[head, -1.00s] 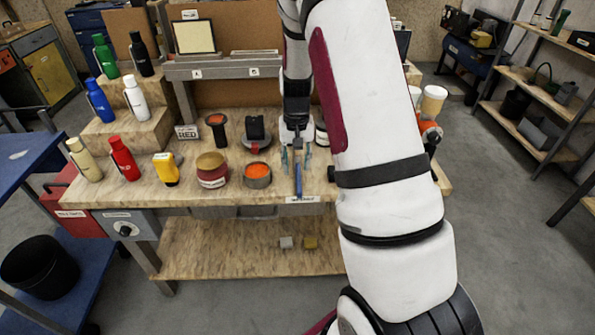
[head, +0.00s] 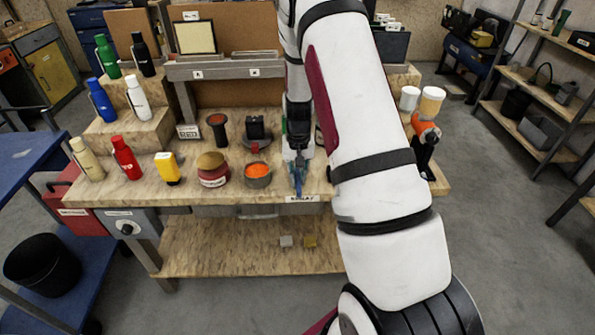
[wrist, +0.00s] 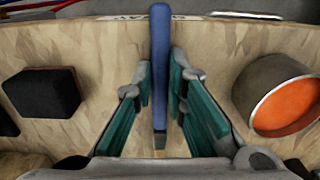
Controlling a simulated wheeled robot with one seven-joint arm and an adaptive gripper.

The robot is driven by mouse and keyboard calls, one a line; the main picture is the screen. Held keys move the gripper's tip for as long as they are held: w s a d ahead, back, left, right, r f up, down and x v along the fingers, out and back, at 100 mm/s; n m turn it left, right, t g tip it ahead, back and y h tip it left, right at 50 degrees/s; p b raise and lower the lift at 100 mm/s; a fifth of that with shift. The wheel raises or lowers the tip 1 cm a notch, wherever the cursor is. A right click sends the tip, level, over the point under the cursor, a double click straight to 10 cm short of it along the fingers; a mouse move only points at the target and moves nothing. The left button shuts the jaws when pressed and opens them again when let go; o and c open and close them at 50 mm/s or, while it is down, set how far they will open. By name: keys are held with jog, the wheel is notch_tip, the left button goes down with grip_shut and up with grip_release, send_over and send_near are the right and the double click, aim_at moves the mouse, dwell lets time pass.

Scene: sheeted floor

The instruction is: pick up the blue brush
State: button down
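The blue brush (wrist: 160,50) lies on the wooden bench top, its long blue handle pointing to the bench's front edge. In the wrist view, my gripper (wrist: 163,80) has one teal-padded finger on each side of the handle. A narrow gap shows on both sides, so the fingers are open and straddle the brush. In the head view my gripper (head: 298,178) is low over the bench front and largely covers the brush.
A bowl of orange contents (head: 258,175) stands just left of my gripper. A dark block (wrist: 42,92) lies on the other side in the wrist view. A lidded red jar (head: 212,170), a yellow item (head: 167,168) and several bottles stand further left. An orange drill (head: 425,135) stands right.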

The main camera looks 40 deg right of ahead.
jog(key=shift+r, duration=0.1)
dwell(0.3)
jog(key=shift+w+r, duration=0.1)
jog(key=shift+r, duration=0.45)
notch_tip(320, 180, up, 2)
jog(key=shift+r+b, duration=0.1)
jog(key=shift+b, duration=0.2)
jog(key=s+a+r, duration=0.1)
jog(key=s+a, duration=0.2)
jog(key=s, duration=1.2)
jog(key=shift+s+a+r, duration=0.2)
jog(key=shift+s+r, duration=0.05)
jog(key=shift+s, duration=0.15)
dwell(0.6)
